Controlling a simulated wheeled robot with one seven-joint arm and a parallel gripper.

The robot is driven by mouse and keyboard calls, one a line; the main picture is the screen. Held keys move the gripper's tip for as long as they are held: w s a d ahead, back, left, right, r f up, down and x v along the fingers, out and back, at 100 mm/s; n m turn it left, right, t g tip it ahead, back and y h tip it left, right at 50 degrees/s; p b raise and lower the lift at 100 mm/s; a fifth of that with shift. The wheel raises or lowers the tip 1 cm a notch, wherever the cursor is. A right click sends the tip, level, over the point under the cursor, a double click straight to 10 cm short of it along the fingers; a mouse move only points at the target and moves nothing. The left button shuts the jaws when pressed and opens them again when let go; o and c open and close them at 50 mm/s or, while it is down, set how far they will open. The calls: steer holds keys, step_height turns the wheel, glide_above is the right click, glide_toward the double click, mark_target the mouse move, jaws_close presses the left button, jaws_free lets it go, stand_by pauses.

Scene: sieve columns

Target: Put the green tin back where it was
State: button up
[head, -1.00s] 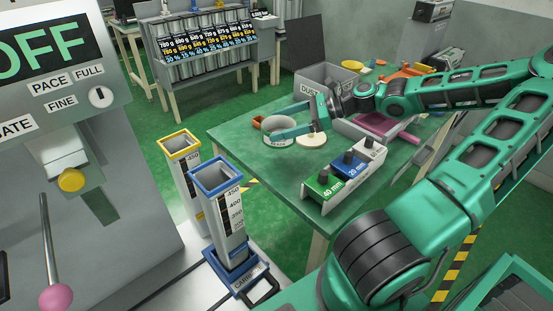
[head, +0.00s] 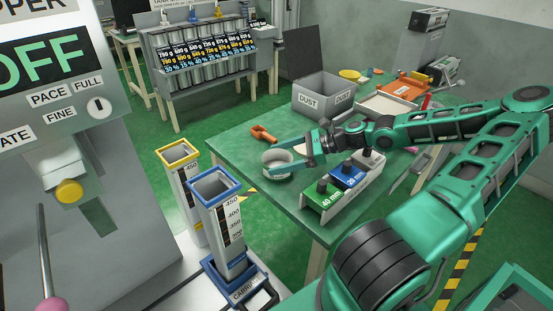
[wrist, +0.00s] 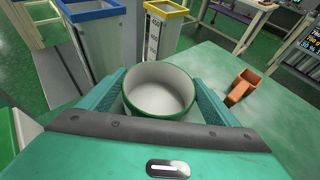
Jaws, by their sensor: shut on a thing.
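The green tin shows in the head view (head: 276,168) as a round, pale, open-topped tin at the near left part of the green table. In the wrist view the tin (wrist: 160,90) has a green rim and a white, empty-looking inside. My gripper (head: 291,164) is shut on it, with one finger on each side of it. In the wrist view my gripper (wrist: 165,98) holds the tin upright. The tin is low over the table; I cannot tell whether its base touches.
An orange scoop (head: 262,134) lies just behind the tin. A block with green, blue and grey parts (head: 345,182) stands to its right. A grey DUST box (head: 322,97) is farther back. Yellow-rimmed (head: 180,153) and blue-rimmed (head: 215,185) columns stand left of the table.

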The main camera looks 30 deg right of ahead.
steer(key=o, duration=1.4)
steer(key=shift+c, duration=0.2)
steer(key=v, duration=1.2)
